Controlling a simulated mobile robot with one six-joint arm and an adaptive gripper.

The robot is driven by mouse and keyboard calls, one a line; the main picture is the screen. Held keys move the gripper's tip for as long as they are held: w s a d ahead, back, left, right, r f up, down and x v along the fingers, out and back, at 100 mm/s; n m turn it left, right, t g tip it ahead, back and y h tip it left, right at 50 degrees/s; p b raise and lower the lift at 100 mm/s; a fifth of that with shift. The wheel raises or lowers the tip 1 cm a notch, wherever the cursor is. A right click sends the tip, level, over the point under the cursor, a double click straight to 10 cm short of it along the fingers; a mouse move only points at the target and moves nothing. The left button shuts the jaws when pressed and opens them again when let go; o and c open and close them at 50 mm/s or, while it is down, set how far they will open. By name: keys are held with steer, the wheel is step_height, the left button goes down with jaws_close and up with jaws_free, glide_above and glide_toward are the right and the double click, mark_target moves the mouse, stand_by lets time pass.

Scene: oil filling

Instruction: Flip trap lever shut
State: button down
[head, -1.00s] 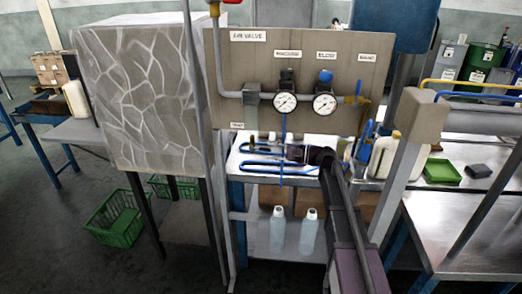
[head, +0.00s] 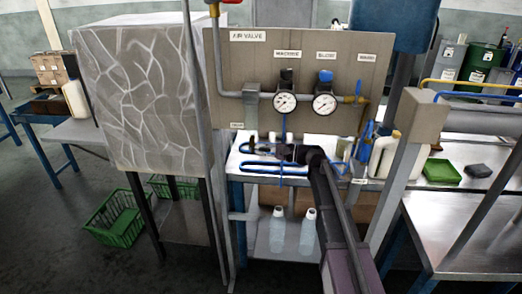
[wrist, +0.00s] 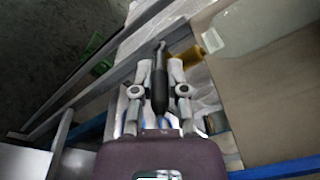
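The trap lever appears in the wrist view as a black-handled lever (wrist: 160,88) with a thin metal end, lying lengthwise between my fingers. My gripper (wrist: 157,68) has one finger on each side of the black handle, and the fingers look spread with a narrow gap to it. A brass fitting (wrist: 188,58) sits just right of the lever's far end. In the head view my gripper (head: 264,150) is low in front of the panel, under a small label (head: 237,126), beside the blue pipes. The lever cannot be made out clearly there.
The panel (head: 220,60) carries two gauges (head: 285,102) and a grey pipe. Blue bent pipes (head: 255,170) run close around my gripper. A vertical grey pipe (head: 205,150) stands to the left. Two pale bottles (head: 307,232) stand on the shelf below.

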steer(key=shift+r+h+p, duration=0.3)
steer(key=shift+h+p, duration=0.1)
steer(key=shift+p, duration=0.6)
steer(key=shift+f, duration=0.15)
steer(key=c, duration=0.7)
jaws_free()
steer(key=shift+o, duration=0.2)
steer(key=shift+f+y+b, duration=0.35)
steer(key=shift+y+b, duration=0.05)
steer(key=shift+b, duration=0.75)
